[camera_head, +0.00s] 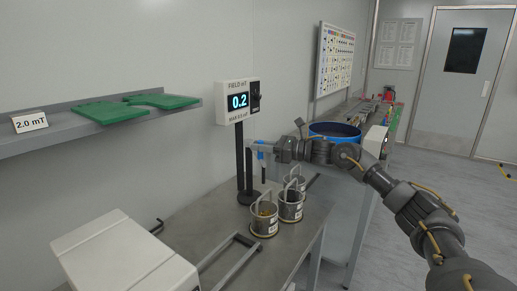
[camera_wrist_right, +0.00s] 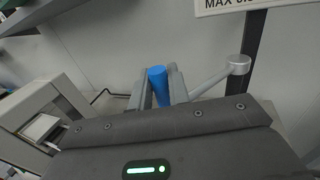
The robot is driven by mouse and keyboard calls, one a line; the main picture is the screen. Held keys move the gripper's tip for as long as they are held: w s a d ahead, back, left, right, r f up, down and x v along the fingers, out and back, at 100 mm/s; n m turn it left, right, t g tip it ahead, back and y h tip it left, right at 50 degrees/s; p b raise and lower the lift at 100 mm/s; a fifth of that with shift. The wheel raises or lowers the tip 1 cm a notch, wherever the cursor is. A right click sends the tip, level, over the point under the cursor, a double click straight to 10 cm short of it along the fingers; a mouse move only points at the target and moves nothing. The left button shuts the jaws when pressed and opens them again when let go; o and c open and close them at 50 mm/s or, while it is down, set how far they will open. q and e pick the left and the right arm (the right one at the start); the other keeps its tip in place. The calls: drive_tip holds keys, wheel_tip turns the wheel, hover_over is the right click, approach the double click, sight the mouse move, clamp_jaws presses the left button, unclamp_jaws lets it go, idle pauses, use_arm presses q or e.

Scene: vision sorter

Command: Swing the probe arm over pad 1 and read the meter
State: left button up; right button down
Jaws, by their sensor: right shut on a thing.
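The field meter (camera_head: 238,101) stands on a black post and its display reads 0.2. The grey probe arm (camera_wrist_right: 216,82) reaches out sideways from the post, with an upright blue grip (camera_wrist_right: 157,76) at its end. My right gripper (camera_head: 261,150) is shut on the blue grip, just right of the post. In the right wrist view its two fingers (camera_wrist_right: 159,86) are on either side of the grip. The probe's tip is hidden, and I cannot make out pad 1. My left gripper is not in view.
Three metal cans with handles, one of them the front can (camera_head: 264,220), stand on the steel bench (camera_head: 190,215) below the arm. A white box (camera_head: 120,258) is at front left. A shelf (camera_head: 60,135) holds green trays (camera_head: 108,111) and a "2.0 mT" sign (camera_head: 30,122). A blue-rimmed drum (camera_head: 335,131) stands behind.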

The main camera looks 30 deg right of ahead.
drive_tip(key=shift+d+r, duration=0.15)
drive_tip(key=shift+r, duration=0.05)
drive_tip(key=c, duration=1.6)
unclamp_jaws()
drive_tip(key=shift+o, duration=1.1)
drive_tip(key=shift+w+f, duration=0.1)
drive_tip(key=shift+f, duration=0.05)
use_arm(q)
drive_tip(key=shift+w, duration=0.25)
